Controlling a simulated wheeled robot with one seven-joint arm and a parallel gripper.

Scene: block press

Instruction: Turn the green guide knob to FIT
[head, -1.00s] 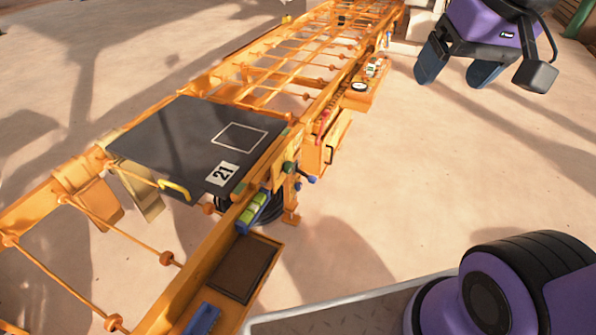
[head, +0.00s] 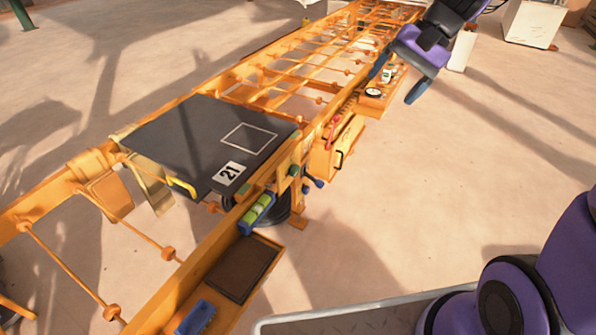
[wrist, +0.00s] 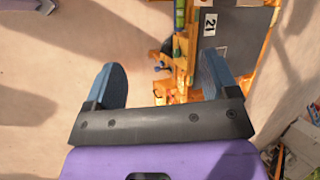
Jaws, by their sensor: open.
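The green guide knob (head: 295,170) sits on the side of the orange frame, just right of the dark plate marked 21 (head: 205,140). It is small here, and I cannot read its setting or any FIT mark. My gripper (head: 399,82) is open and empty, high above the far right part of the frame, well apart from the knob. In the wrist view my gripper's blue fingers (wrist: 162,68) are spread, with the frame's side, a green part and a blue handle (wrist: 162,69) far beyond them.
A green level vial in a blue holder (head: 257,212) is on the rail near the knob. A dark tray (head: 240,268) and a blue brush-like block (head: 195,317) lie at the front. A gauge tray (head: 373,104) is beneath my gripper.

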